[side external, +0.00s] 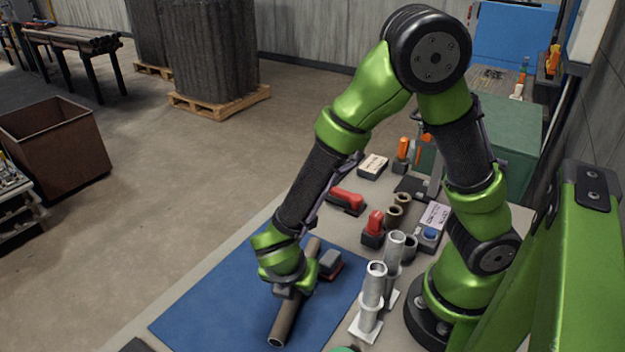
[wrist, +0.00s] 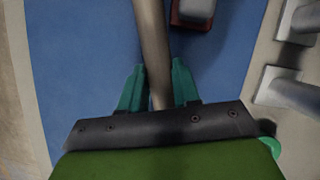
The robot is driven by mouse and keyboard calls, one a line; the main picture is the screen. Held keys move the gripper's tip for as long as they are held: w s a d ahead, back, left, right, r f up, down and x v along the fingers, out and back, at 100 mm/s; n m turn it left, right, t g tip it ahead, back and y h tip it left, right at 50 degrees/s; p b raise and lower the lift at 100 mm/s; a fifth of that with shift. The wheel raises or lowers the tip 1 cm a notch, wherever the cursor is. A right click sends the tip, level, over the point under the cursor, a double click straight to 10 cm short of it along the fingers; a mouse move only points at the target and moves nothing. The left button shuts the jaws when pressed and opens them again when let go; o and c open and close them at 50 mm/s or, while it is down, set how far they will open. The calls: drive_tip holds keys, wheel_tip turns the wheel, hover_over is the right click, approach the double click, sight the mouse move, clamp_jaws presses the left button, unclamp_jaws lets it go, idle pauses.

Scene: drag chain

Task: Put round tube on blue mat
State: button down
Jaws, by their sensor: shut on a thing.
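The round tube (side external: 283,325) is a long brown-grey pipe over the blue mat (side external: 203,303). My gripper (side external: 296,289) is at the tube, and its jaws hide part of it. In the wrist view the tube (wrist: 153,45) runs up the picture between the two teal fingers of my gripper (wrist: 158,92), which are shut on it. The blue mat (wrist: 75,60) shows on both sides of the tube. I cannot tell whether the tube touches the mat or is held just above it.
A red and grey block (side external: 329,263) lies on the mat close to the tube. Two light grey upright posts (side external: 372,290) on square bases stand right of the mat. Red tools, short rings and small boxes lie behind. The left part of the mat is clear.

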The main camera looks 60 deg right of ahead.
idle(0.4)
drive_tip(key=c, duration=0.7)
unclamp_jaws()
drive_tip(key=shift+c, duration=0.2)
drive_tip(key=shift+r, duration=0.1)
drive_tip(key=v, duration=1.6)
drive_tip(key=shift+r, duration=0.35)
drive_tip(key=shift+a, duration=0.1)
